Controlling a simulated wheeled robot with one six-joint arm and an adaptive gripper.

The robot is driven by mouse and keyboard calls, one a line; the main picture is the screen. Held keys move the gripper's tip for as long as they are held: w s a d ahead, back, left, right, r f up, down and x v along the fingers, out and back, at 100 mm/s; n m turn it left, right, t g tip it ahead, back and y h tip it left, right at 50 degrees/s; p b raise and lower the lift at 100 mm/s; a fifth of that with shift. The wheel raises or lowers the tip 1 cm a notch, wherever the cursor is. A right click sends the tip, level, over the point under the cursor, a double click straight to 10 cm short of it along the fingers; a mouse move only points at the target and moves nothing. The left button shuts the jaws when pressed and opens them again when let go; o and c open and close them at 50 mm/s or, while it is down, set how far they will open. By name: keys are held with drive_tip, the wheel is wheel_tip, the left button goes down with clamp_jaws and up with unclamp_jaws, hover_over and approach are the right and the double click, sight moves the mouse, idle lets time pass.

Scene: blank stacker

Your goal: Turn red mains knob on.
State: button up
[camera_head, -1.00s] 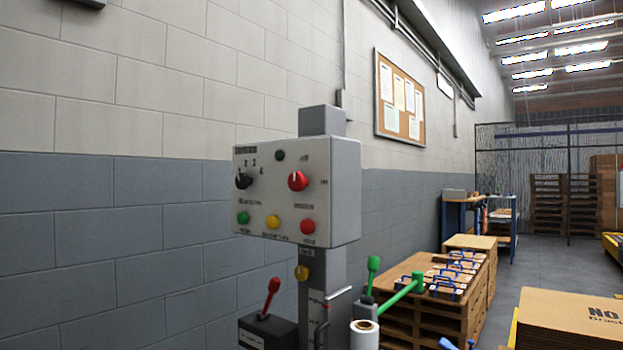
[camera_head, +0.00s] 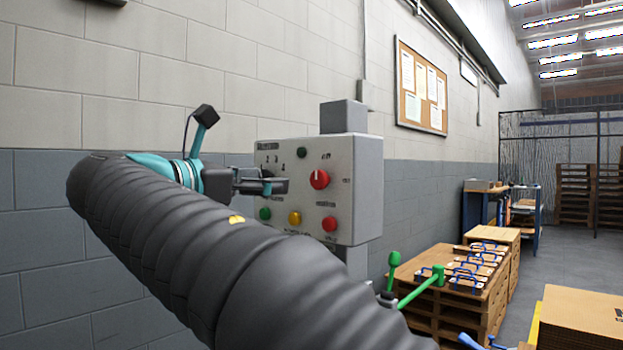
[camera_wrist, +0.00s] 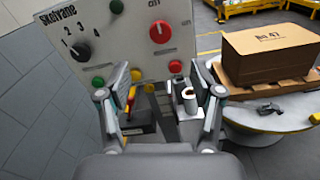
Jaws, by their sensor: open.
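The red mains knob (camera_head: 320,179) is on the upper right of the grey control box's front face (camera_head: 346,232). Its white pointer mark points up. It also shows in the wrist view (camera_wrist: 160,32), near the top middle. My gripper (camera_head: 262,184) is in front of the left part of the box, left of the knob. In the wrist view my gripper (camera_wrist: 159,98) is open, its fingers apart with nothing between them, and the knob is above the gap. The black numbered selector knob (camera_wrist: 78,53) is clear in the wrist view but mostly hidden in the head view.
Green (camera_head: 264,214), yellow (camera_head: 295,218) and red (camera_head: 329,224) buttons sit below the knobs. Green-handled levers (camera_head: 420,288) stand below right of the box. A pallet stack (camera_head: 455,300) is at the right. The block wall (camera_head: 60,230) is behind.

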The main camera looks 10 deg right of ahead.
sight(317, 179)
drive_tip(key=x, duration=1.3)
drive_tip(key=c, duration=1.1)
